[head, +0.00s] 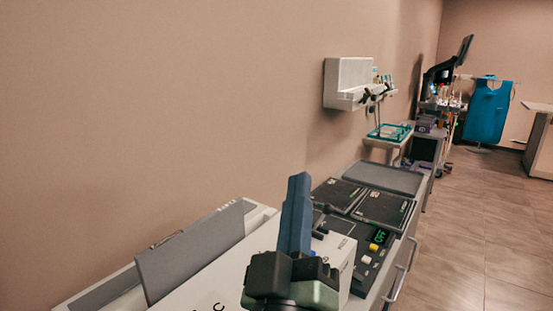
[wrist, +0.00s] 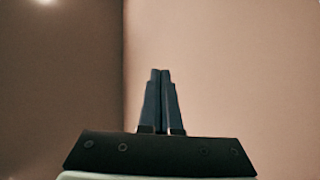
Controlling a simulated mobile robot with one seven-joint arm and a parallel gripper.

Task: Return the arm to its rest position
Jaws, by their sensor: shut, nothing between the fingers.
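My gripper (head: 299,190) stands at the bottom middle of the head view, its blue fingers pointing up. In the wrist view my gripper (wrist: 160,74) shows its two dark fingers side by side and touching, with nothing between them. It is shut and empty. Behind the fingers the wrist view shows only bare walls and a corner. In the head view my gripper stands in front of the counter and hides part of it. Most of my arm is out of view.
A counter with a control panel (head: 372,250) and dark flat plates (head: 383,209) lies just right of my gripper. A white box (head: 336,256) is close beside it. A grey panel (head: 190,252) leans at left. A wall holder (head: 347,82) hangs behind. Open floor (head: 480,230) lies right.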

